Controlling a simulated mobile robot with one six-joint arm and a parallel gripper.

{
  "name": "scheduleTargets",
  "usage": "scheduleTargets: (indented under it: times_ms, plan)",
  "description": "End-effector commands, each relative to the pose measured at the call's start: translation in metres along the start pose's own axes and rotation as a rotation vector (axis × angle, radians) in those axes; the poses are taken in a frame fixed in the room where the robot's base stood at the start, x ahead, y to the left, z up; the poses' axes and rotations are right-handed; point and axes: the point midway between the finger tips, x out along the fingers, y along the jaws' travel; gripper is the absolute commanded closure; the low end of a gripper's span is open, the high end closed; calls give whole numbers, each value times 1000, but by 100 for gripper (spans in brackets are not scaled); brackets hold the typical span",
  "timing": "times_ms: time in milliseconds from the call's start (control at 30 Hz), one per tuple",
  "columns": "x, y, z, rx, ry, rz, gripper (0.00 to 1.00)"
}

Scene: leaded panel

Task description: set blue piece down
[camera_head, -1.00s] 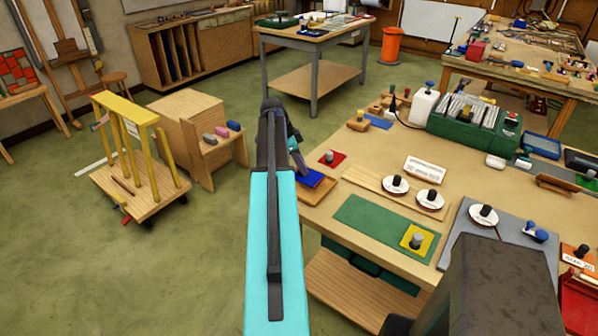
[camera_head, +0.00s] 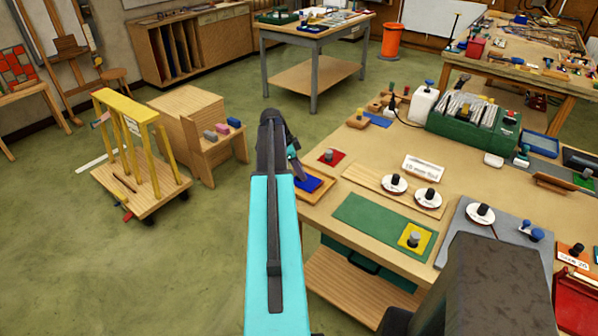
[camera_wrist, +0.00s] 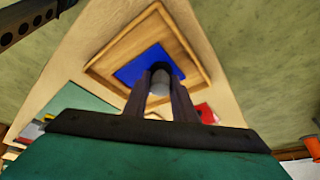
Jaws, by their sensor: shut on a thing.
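The blue piece (camera_wrist: 143,64) is a flat blue square with a grey knob (camera_wrist: 160,82). In the wrist view it lies within the rim of a shallow wooden tray (camera_wrist: 104,64); whether it touches the tray floor I cannot tell. My gripper (camera_wrist: 160,90) is shut on the knob. In the head view the blue piece (camera_head: 308,183) shows in the tray (camera_head: 322,192) at the table's left corner, partly hidden by my arm. My gripper is mostly hidden there.
A red piece (camera_head: 330,157) with a knob lies just behind the tray. A green mat (camera_head: 375,222) bearing a yellow piece (camera_head: 414,236) lies in front. A wooden board (camera_head: 370,179) with white discs is to the right. Open floor lies left of the table.

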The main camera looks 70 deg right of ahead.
Motion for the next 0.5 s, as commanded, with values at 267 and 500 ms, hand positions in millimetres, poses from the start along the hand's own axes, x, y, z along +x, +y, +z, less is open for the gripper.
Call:
scheduleTargets:
  times_ms: [267,500]
  plan:
    - [1,0,1,0,0,-1,96]
    - [4,0,2,0,0,0,71]
